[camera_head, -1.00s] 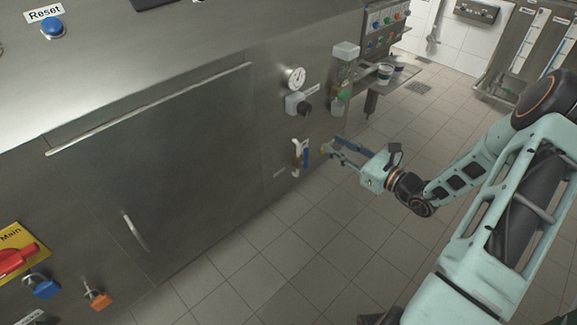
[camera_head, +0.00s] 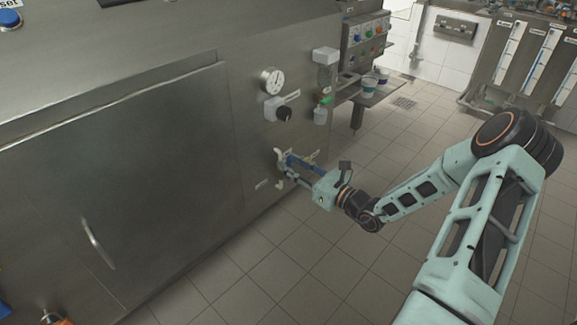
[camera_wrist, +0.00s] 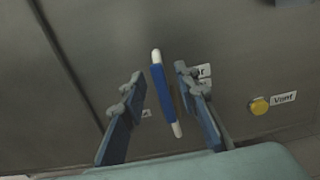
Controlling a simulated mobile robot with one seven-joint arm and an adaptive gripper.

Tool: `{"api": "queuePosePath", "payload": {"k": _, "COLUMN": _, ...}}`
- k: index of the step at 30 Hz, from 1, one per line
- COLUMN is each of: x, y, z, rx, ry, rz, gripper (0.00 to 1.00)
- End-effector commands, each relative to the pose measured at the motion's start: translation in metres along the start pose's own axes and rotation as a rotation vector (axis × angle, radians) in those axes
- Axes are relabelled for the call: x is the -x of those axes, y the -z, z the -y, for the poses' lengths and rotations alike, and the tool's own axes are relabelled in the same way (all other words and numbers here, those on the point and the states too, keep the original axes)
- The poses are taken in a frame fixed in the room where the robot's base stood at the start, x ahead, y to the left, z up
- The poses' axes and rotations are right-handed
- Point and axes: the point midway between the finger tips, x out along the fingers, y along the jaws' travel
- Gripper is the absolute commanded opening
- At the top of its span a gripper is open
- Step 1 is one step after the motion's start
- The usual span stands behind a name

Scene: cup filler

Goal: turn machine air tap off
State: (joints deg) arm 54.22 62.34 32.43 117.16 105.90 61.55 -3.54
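The air tap has a blue handle with white ends (camera_wrist: 164,92), upright and slightly tilted in the wrist view. In the head view, its white part (camera_head: 280,156) shows at the machine's lower front, and my gripper covers much of the rest. My gripper (camera_wrist: 158,76) is open, with one finger on each side of the blue handle and a visible gap to both. In the head view, my gripper (camera_head: 286,168) is right at the tap, low against the steel front. A label by the right finger is partly hidden.
A shelf with cups (camera_head: 368,86) juts out farther right. A yellow knob (camera_wrist: 259,106) is right of the tap in the wrist view. The tiled floor (camera_head: 330,255) is clear.

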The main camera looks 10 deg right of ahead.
Motion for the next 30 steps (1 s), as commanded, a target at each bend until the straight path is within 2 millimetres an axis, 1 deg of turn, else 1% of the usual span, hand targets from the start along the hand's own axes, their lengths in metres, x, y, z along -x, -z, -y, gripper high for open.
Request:
{"api": "queuePosePath", "payload": {"k": 1, "x": -0.005, "y": 0.0016, "z": -0.0004, "rx": 0.0, "ry": -0.001, "rz": -0.001, "gripper": 0.28}}
{"api": "queuePosePath", "payload": {"k": 4, "x": -0.0108, "y": 0.0011, "z": -0.0005, "rx": -0.001, "ry": 0.0, "rz": -0.001, "gripper": 0.28}}
{"api": "queuePosePath", "payload": {"k": 13, "x": -0.0127, "y": 0.0001, "z": -0.0002, "rx": -0.001, "ry": 0.0, "rz": -0.001, "gripper": 0.28}}
{"api": "queuePosePath", "payload": {"k": 18, "x": -0.0125, "y": 0.0002, "z": -0.0002, "rx": -0.001, "ry": 0.0, "rz": -0.001, "gripper": 0.1}}
{"api": "queuePosePath", "payload": {"k": 21, "x": -0.0124, "y": 0.0002, "z": -0.0002, "rx": -0.001, "ry": 0.0, "rz": -0.001, "gripper": 0.0}}
{"api": "queuePosePath", "payload": {"k": 30, "x": -0.0123, "y": 0.0003, "z": -0.0002, "rx": -0.001, "ry": 0.0, "rz": -0.001, "gripper": 0.0}}
